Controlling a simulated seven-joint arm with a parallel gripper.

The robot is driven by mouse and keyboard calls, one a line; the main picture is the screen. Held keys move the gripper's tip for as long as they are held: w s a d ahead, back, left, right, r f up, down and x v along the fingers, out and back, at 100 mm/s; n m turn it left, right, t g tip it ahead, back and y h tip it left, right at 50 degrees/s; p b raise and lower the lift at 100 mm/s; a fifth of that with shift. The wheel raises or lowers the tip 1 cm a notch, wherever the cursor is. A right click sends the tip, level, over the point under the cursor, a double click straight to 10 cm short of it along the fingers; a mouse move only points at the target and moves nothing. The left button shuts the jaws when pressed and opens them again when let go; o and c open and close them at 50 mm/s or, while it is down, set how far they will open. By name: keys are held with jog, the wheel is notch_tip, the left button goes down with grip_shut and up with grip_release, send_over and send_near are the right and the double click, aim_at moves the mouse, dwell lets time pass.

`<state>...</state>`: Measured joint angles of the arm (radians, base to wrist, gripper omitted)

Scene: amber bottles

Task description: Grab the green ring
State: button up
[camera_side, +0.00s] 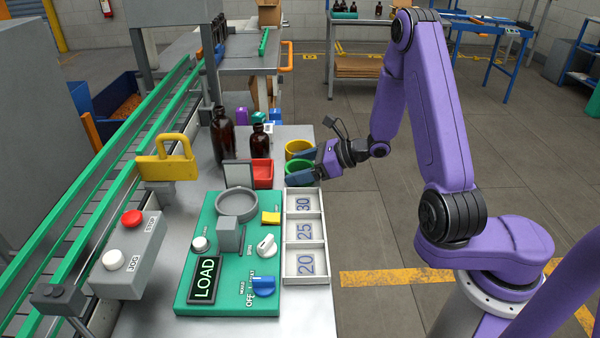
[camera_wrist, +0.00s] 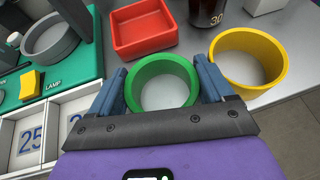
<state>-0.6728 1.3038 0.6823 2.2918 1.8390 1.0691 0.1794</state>
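The green ring (camera_wrist: 136,88) sits on the grey table between the two blue fingers of my gripper (camera_wrist: 161,88) in the wrist view. The fingers stand on its left and right sides, open around it; whether they touch its wall I cannot tell. In the side view the green ring (camera_side: 291,168) is partly hidden by my gripper (camera_side: 302,170), which reaches in from the right.
A yellow ring (camera_wrist: 278,59) stands close to the right finger. A red tray (camera_wrist: 143,28) lies behind the green ring. A white tray with numbered slots (camera_side: 325,232) and a green control panel (camera_side: 184,285) are nearby. Amber bottles (camera_side: 223,136) stand further left.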

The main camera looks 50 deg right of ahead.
jog(key=shift+r, duration=0.1)
jog(key=shift+r, duration=1.6)
jog(key=s+r, duration=0.9)
jog(key=s, duration=0.5)
jog(key=shift+d+r, duration=0.3)
jog(key=shift+r, duration=0.05)
